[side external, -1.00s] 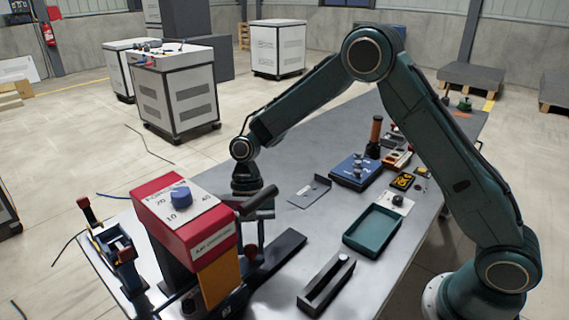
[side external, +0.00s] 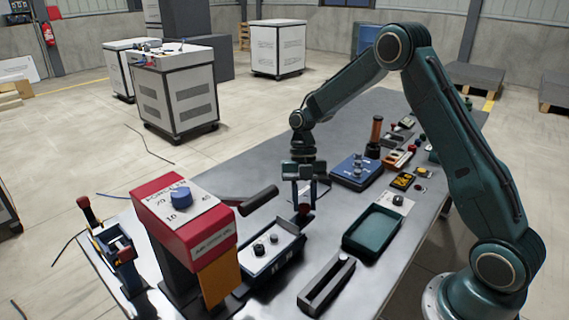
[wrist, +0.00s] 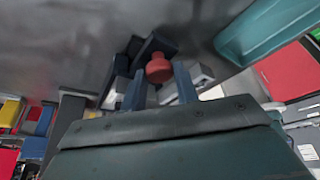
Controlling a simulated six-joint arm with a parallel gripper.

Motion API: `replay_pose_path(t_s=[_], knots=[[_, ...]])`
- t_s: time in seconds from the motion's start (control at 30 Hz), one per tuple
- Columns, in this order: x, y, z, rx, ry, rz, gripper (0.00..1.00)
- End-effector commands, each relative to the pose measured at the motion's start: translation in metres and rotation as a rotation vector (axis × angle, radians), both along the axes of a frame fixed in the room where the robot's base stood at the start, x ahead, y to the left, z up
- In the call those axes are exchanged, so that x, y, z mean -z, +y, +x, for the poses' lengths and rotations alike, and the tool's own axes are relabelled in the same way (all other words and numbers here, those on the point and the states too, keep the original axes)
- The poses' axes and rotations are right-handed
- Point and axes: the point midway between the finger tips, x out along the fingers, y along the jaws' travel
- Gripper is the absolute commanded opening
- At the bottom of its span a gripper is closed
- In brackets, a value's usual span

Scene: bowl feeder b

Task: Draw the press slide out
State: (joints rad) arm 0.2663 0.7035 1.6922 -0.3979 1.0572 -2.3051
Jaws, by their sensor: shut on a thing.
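The press (side external: 195,225) stands at the front left of the bench, with a red head, a white dial face, a blue knob and a black lever. Its slide (side external: 268,242) shows to the right of the press, a light plate with dark round parts on top. The slide's red knob (side external: 304,209) is at its far right end and also shows in the wrist view (wrist: 158,66). My gripper (side external: 305,200) is shut on the red knob, with one finger at each side of it in the wrist view (wrist: 160,88). The slide's end under the press head is hidden.
A green tray (side external: 347,244) and a black slotted block (side external: 316,291) lie to the right of the slide. A blue box (side external: 342,173) stands behind, with several small parts beyond. A blue clamp-like fixture (side external: 118,250) stands left of the press. The bench's back left is clear.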

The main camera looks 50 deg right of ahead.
Motion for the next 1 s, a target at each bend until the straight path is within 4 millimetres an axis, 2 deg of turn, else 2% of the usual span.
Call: replay_pose_path(t_s=[0.03,0.2,0.67,0.7,0.8,1.0], knots=[[0.000,-0.011,0.000,0.007,0.001,-0.003,0.00],[0.000,-0.031,0.000,0.004,0.002,-0.002,0.00],[-0.001,-0.041,0.000,0.008,0.002,-0.005,0.00],[-0.001,-0.041,0.000,0.008,0.002,-0.005,0.32],[-0.001,-0.040,0.000,0.008,0.002,-0.005,0.51],[0.000,-0.038,0.000,0.003,0.001,-0.002,0.51]])
